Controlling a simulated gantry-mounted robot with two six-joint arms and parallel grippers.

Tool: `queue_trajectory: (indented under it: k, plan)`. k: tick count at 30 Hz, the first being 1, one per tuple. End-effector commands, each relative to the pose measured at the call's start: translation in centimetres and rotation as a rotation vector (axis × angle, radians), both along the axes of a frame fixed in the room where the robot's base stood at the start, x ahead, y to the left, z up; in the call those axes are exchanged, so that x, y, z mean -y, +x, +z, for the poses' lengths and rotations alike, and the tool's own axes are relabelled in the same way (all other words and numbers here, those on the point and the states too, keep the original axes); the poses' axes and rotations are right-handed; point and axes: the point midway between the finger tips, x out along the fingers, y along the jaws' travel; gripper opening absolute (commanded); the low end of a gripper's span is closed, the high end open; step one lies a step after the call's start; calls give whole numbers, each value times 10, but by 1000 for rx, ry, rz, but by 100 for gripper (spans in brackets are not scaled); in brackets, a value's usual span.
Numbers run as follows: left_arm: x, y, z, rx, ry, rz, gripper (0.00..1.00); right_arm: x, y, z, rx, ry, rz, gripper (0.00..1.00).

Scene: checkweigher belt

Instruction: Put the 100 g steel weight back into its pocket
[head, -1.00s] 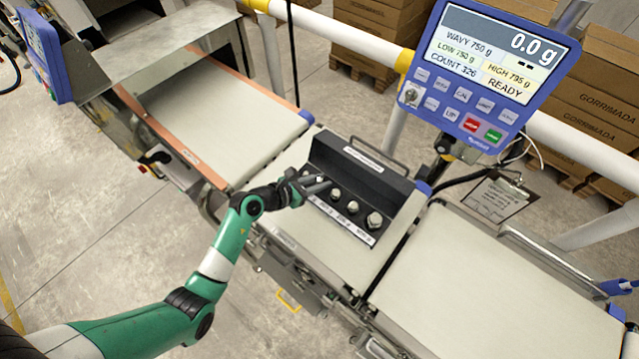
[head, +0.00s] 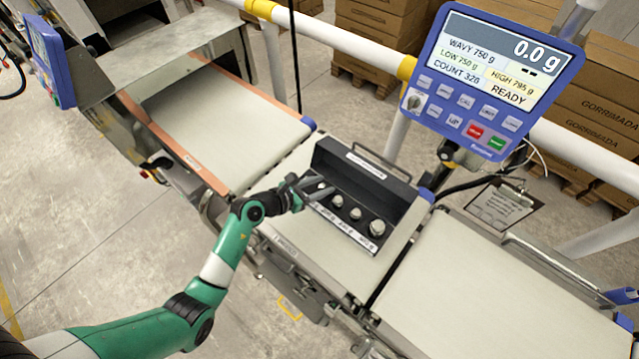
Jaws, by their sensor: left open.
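The black weight case (head: 395,192) stands open on the middle weighing belt. Several round steel weights sit in a row in it, the largest (head: 377,228) at the right end, then a middle one (head: 355,213) and a smaller one (head: 337,201). The labels on its front strip are too small to read, so I cannot tell which weight is the 100 g one. My left gripper (head: 318,190) is open at the left end of the row. Its dark fingers partly cover that end, and I cannot tell whether they touch a weight. My right gripper is out of view.
The display (head: 490,75) reads 0.0 g and READY behind the case. An infeed belt (head: 225,125) lies to the left and an outfeed belt (head: 480,285) to the right, both clear. A clipboard (head: 500,208) hangs behind the outfeed belt.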

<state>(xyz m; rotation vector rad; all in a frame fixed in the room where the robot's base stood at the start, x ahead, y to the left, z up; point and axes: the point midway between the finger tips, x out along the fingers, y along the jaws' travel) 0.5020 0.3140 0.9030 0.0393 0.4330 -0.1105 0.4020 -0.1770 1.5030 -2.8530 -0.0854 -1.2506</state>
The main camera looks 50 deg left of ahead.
Motion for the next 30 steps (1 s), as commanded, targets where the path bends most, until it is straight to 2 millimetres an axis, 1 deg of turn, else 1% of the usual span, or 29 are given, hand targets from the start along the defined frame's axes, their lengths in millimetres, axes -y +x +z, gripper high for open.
queue_trajectory:
  k: [1, 4, 8, 11, 15, 18, 21, 25, 30]
  plan:
    - [6, -8, -23, -52, -4, -16, 56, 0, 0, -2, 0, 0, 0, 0]
    - [7, -8, -21, -52, -3, -16, 56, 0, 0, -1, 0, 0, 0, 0]
    - [7, -9, -5, -51, -3, -16, 56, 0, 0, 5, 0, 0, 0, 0]
    - [3, -29, 6, -51, -5, -12, 56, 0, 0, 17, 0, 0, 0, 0]
    - [-2, -61, 26, -45, -7, -8, 56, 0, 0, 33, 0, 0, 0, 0]
    - [-5, -82, 38, -42, -7, -7, 56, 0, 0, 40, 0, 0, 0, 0]
    - [-8, -98, 46, -40, -5, -7, 56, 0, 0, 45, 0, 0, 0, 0]
    - [-9, -110, 51, -37, -6, -9, 56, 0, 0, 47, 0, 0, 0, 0]
    - [-9, -112, 52, -36, -5, -11, 56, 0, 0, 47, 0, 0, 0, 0]
